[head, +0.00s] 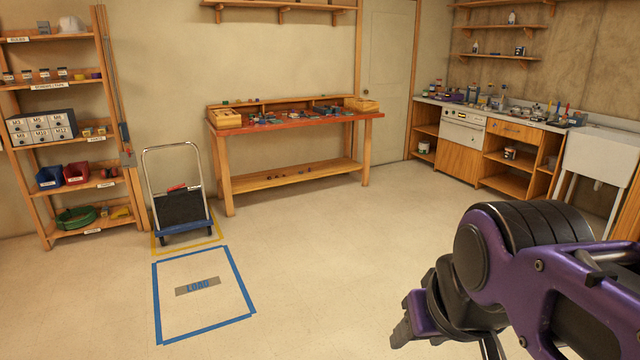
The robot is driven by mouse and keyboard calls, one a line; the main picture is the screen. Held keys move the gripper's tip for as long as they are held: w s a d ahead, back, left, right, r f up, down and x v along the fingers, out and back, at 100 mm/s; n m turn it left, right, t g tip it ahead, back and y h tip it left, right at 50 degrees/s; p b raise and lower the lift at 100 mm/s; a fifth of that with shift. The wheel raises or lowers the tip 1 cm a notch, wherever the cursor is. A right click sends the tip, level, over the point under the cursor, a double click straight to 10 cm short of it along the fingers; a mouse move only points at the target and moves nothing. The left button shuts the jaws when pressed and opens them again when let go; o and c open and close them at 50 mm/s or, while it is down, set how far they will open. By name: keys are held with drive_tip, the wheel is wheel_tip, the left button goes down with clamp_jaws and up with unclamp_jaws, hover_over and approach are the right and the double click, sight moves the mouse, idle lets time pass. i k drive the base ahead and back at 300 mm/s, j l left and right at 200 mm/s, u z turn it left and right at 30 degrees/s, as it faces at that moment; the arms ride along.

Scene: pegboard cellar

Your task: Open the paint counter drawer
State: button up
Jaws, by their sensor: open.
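The paint counter (440,103) runs along the right-hand wall, with a pale top crowded with jars, bottles and brushes. Its wooden drawer (514,131) sits just under the top, above an open shelf bay, and looks closed. My gripper (405,328) is at the lower right, in front of the camera, pointing down and left. It is open, well apart from the counter, with bare floor between. My own arm hides part of the gripper.
A white oven-like unit (462,131) is left of the drawer, and a white sink (601,155) stands to its right. A workbench (297,123) is at the back wall. A hand truck (181,205) stands near the left shelf (60,140). The middle floor is clear.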

sight(525, 133)
drive_tip(key=i+l+z, duration=0.2)
drive_tip(key=i+z, duration=0.15)
drive_tip(key=i, duration=0.15)
drive_tip(key=i+z, duration=0.65)
drive_tip(key=i, duration=2.2)
drive_tip(key=i+u, duration=0.25)
drive_tip(key=i, duration=2.2)
drive_tip(key=i+j+z, duration=0.1)
drive_tip(key=i+z, duration=0.15)
drive_tip(key=i, duration=0.9)
drive_tip(key=i+z, duration=0.25)
drive_tip(key=i, duration=0.2)
drive_tip(key=i+j+z, duration=0.2)
drive_tip(key=i, duration=0.25)
drive_tip(key=i+z, duration=0.25)
drive_tip(key=i, duration=0.15)
